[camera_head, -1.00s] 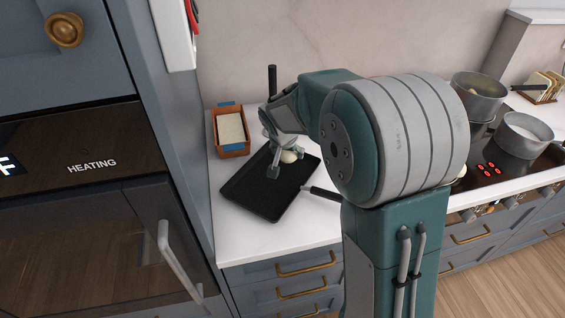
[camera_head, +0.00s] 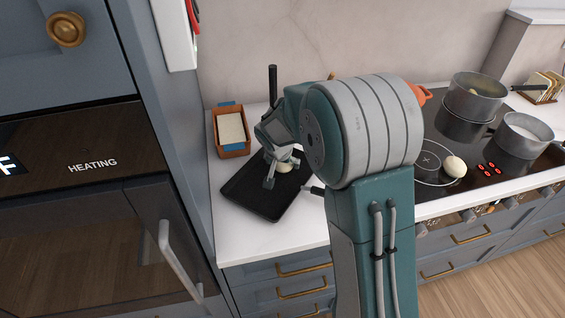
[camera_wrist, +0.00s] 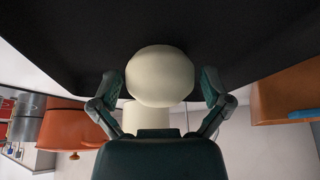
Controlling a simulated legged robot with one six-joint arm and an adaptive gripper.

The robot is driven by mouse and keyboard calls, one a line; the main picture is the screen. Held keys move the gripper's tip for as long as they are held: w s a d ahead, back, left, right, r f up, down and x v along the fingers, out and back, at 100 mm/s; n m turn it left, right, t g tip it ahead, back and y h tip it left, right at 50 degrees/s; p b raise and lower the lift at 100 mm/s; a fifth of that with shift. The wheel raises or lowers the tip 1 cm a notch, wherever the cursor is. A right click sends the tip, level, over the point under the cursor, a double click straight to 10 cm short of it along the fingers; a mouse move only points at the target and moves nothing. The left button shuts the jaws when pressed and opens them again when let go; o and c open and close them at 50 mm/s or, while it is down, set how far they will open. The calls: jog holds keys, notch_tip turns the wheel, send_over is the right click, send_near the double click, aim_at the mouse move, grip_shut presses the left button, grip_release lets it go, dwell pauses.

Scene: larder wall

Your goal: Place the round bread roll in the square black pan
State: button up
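A pale, smooth round roll (camera_head: 284,167) is between the fingers of my gripper (camera_head: 281,174), over the right part of the square black pan (camera_head: 249,199). In the wrist view the roll (camera_wrist: 160,76) sits between the two fingertips (camera_wrist: 162,90), which lie close along its sides. Whether its underside touches the pan cannot be told. The dark pan surface (camera_wrist: 230,25) fills the top of the wrist view. A pale cylindrical shape shows behind the roll there. The pan's handle is partly hidden by my arm.
A second pale round thing (camera_head: 455,166) lies on the black cooktop (camera_head: 425,180), which also bears two grey pots (camera_head: 474,106) (camera_head: 522,134). An orange-brown box (camera_head: 233,150) stands behind the pan. A dark upright post (camera_head: 273,86) rises near the wall. White counter lies free in front.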

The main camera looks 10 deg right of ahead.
jog(key=v, duration=1.2)
jog(key=s+d+r+n+y, duration=0.1)
jog(key=s+r+n, duration=0.1)
jog(key=s, duration=1.1)
jog(key=s+d+r+n+t+y, duration=0.1)
jog(key=s+r+n, duration=0.2)
jog(key=s, duration=1.1)
jog(key=shift+d+r+n, duration=0.3)
jog(key=shift+r, duration=0.6)
